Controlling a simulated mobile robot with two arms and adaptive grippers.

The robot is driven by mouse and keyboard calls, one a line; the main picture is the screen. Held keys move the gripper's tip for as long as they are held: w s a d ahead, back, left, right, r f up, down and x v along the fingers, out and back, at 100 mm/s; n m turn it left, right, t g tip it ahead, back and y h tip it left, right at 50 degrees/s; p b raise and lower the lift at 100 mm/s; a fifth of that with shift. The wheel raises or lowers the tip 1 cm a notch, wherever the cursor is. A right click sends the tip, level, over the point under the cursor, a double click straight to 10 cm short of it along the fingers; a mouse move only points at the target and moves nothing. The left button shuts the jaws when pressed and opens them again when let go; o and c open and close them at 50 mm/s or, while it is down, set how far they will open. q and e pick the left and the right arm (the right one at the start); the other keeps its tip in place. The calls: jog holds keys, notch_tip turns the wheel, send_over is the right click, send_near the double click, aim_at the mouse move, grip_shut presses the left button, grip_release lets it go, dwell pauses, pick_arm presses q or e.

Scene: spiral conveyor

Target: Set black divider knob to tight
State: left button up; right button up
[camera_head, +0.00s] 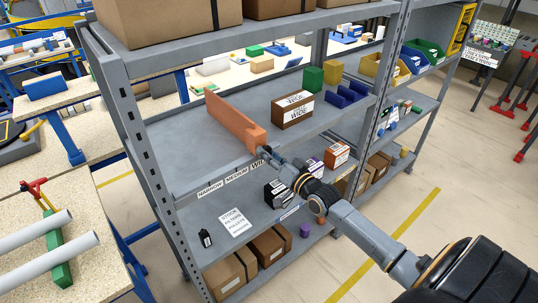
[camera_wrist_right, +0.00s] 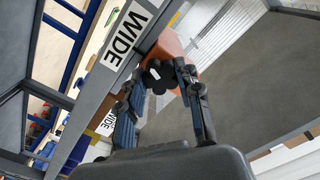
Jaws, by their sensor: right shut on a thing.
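The black divider knob (camera_wrist_right: 157,76) is a dark lobed shape at the end of the orange divider (camera_head: 237,122), and the divider also shows in the right wrist view (camera_wrist_right: 172,48). The divider stands on the middle shelf, its front end at the shelf edge close to the WIDE label (camera_head: 258,163). My right gripper (camera_head: 268,153) is at this front end, its fingers on both sides of the knob and shut on it. In the head view the gripper hides the knob. I see no label reading tight. My left gripper is not in view.
NARROW (camera_head: 211,187) and MEDIUM (camera_head: 237,175) labels sit left of WIDE on the edge of the grey shelf. A brown box (camera_head: 293,110) stands right of the divider. A grey post (camera_head: 130,140) rises at the shelf's left front corner. Bare shelf lies left of the divider.

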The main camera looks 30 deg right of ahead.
jog(key=shift+f, duration=0.2)
jog(key=o, duration=1.1)
jog(key=shift+o, duration=0.3)
jog(key=shift+r, duration=0.1)
jog(key=s, duration=1.2)
jog(key=shift+d, duration=0.4)
